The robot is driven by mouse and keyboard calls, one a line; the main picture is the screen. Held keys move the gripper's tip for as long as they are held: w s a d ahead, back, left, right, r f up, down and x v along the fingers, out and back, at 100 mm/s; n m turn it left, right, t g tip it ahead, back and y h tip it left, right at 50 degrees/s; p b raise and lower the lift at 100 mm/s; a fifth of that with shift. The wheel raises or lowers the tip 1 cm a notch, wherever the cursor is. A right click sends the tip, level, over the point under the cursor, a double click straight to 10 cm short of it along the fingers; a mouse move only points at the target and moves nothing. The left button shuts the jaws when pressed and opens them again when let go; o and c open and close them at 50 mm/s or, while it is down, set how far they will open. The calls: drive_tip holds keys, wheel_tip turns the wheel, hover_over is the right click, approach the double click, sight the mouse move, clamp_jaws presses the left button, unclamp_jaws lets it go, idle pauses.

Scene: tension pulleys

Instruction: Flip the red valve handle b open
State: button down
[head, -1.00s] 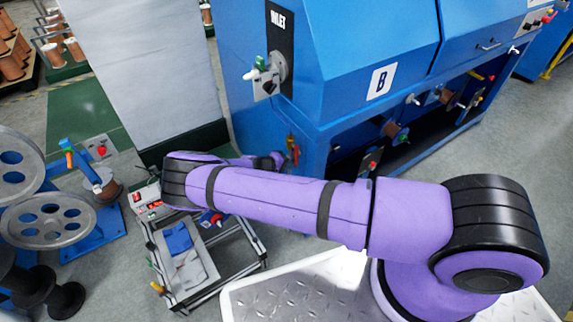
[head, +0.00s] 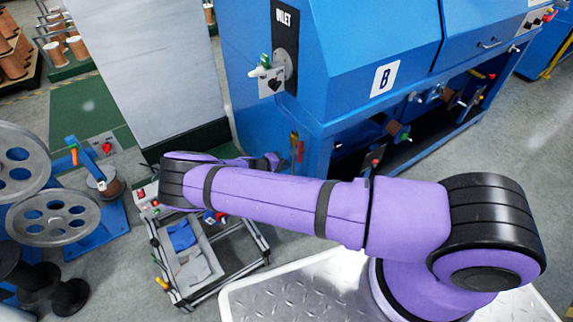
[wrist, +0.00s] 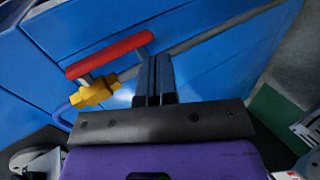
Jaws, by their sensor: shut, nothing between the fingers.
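The red valve handle (wrist: 110,55) shows in the wrist view on a yellow valve body (wrist: 93,91), against a blue panel. It runs slanted, roughly parallel to the grey pipe leaving the valve body. In the head view the valve is small, and a red part (head: 299,149) shows at the machine's front left corner. My gripper (wrist: 154,62) is shut and empty. Its fingertips are beside the handle's right end in the wrist view; I cannot tell whether they touch. In the head view my arm hides most of the gripper.
The blue machine (head: 340,120) marked B fills the area beyond my arm. A small cart (head: 205,270) stands below the arm at left. Grey reels (head: 52,218) stand farther left. A grey cabinet (head: 140,70) stands behind. Open floor lies at right.

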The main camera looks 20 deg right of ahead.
drive_tip(key=s+a, duration=0.2)
drive_tip(key=a, duration=0.7)
drive_tip(key=shift+s+a, duration=0.25)
drive_tip(key=shift+a, duration=0.05)
drive_tip(key=s+d+r+m+g+y, duration=0.1)
drive_tip(key=s+d+r+y, duration=0.15)
drive_tip(key=r, duration=1.25)
drive_tip(key=s+d+r+m+g+y, duration=0.15)
drive_tip(key=d+r+y, duration=0.25)
drive_tip(key=r, duration=1.2)
drive_tip(key=s+d+r+m+g+y, duration=0.1)
drive_tip(key=d+r+m+y, duration=0.15)
drive_tip(key=r, duration=1.25)
drive_tip(key=s+d+r+n+t+y, duration=0.1)
drive_tip(key=s+d+r+t+y, duration=0.35)
drive_tip(key=s+r, duration=1)
drive_tip(key=s+d+r, duration=0.1)
drive_tip(key=s+r, duration=0.1)
drive_tip(key=s, duration=0.6)
drive_tip(key=s+d+r+n+t+h, duration=0.1)
drive_tip(key=s+d, duration=0.1)
drive_tip(key=s, duration=0.6)
drive_tip(key=shift+r, duration=0.4)
